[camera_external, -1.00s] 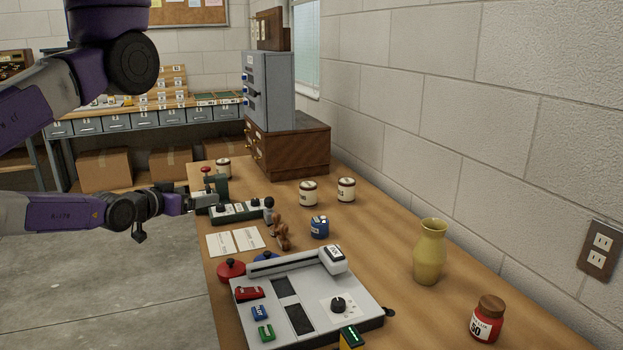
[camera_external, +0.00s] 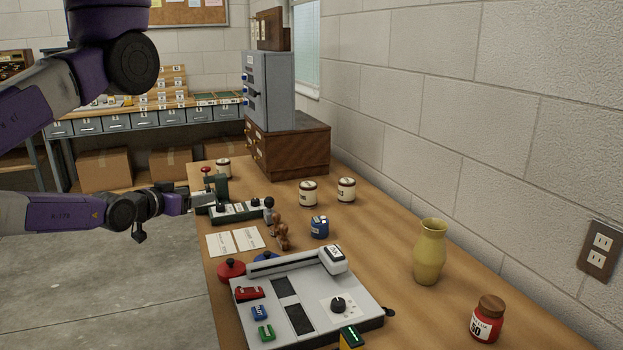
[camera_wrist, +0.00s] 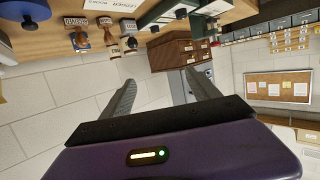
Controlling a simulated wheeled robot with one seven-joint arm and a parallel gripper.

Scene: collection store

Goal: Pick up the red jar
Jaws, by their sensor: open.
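The red jar (camera_external: 486,318) stands upright at the near right of the wooden table in the external view. It has a brown lid and a white label. My gripper (camera_external: 203,199) is far from it, at the table's left edge beside the dark green device. In the wrist view my gripper (camera_wrist: 160,95) shows two grey fingers spread apart with nothing between them. I cannot make out the red jar in the wrist view.
A yellow vase (camera_external: 430,252) stands behind and left of the jar, near the wall. A grey control panel (camera_external: 300,305) fills the table's near left. White jars (camera_external: 308,193), a blue jar (camera_external: 319,227) and stamps (camera_external: 279,233) stand farther back. Bare tabletop lies between panel and vase.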

